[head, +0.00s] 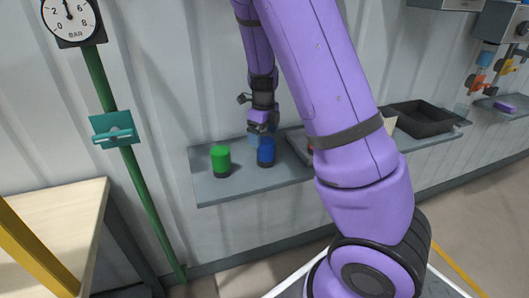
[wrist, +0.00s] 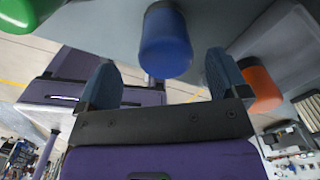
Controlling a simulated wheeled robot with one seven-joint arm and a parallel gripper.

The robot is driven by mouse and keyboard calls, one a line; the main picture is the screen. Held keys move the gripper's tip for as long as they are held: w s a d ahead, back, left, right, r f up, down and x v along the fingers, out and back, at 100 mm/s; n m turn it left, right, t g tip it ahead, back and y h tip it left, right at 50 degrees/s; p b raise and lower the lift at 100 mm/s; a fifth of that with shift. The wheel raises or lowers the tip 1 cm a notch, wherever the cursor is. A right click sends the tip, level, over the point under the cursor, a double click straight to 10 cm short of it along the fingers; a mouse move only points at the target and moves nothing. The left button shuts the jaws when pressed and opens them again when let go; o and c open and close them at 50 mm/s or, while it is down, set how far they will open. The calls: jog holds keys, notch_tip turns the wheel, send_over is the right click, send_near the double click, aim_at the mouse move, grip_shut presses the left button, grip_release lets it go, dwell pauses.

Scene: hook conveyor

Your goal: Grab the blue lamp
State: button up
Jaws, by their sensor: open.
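The blue lamp (head: 265,153) stands upright on a grey wall shelf (head: 205,190), with a dark base. In the wrist view the blue lamp (wrist: 166,45) appears ahead of and between the two fingers. My gripper (head: 262,130) is just above and behind the lamp in the head view. In the wrist view my gripper (wrist: 160,80) is open, with one finger on each side and nothing held. I cannot tell whether the fingertips reach past the lamp's near side.
A green lamp (head: 221,160) stands left of the blue one. An orange lamp (wrist: 260,88) is close beside the right finger in the wrist view. My arm hides part of the shelf. A black tray (head: 420,118) lies further right. A green pipe (head: 130,160) runs down the wall.

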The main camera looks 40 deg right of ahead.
aim_at(265, 149)
jog(key=shift+w+d+f, duration=0.1)
jog(key=shift+d+f, duration=0.05)
jog(key=shift+f, duration=1.5)
jog(key=shift+d+f, duration=0.1)
jog(key=shift+f, duration=1.55)
jog(key=shift+c, duration=0.2)
jog(key=c, duration=1)
